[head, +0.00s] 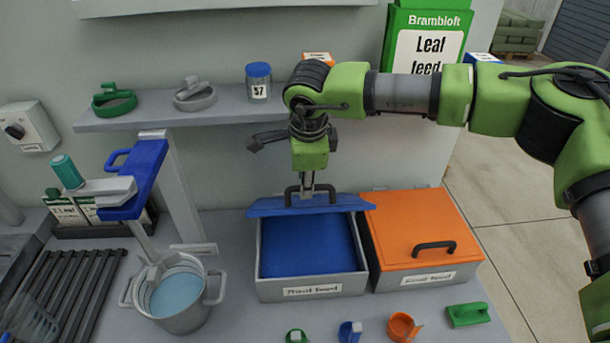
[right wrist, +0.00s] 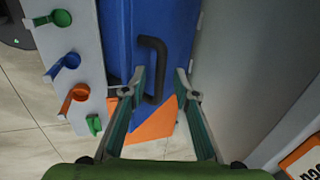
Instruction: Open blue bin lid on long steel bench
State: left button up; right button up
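The blue bin lid (head: 310,207) is raised at the back of the grey bin (head: 312,290) labelled "Root feed", and the blue inside of the bin shows. The lid's black handle (head: 289,192) stands at its upper edge. My right gripper (head: 308,192) is at the handle. In the right wrist view the handle (right wrist: 158,62) lies between the two spread fingers (right wrist: 160,82) in front of the blue lid (right wrist: 122,42), with a gap showing at the fingertips. My left gripper is in neither view.
An orange-lidded bin (head: 405,222) stands close on the right. A pot of blue liquid (head: 176,296) with a stirrer is on the left. A shelf (head: 220,112) runs behind the bin. Small coloured scoops (head: 402,327) lie along the front.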

jog(key=shift+w+f, duration=0.2)
jog(key=shift+f, duration=0.4)
grip_shut()
jog(key=w+r, duration=0.3)
jog(key=w, duration=0.2)
jog(key=shift+w+r+b, duration=0.25)
jog(key=shift+r+b, duration=0.05)
jog(key=shift+r, duration=0.1)
jog(key=shift+c, duration=0.7)
grip_release()
jog(key=shift+o, duration=0.7)
jog(key=shift+w+f, duration=0.15)
jog(key=shift+w, duration=0.05)
jog(key=v, duration=1.2)
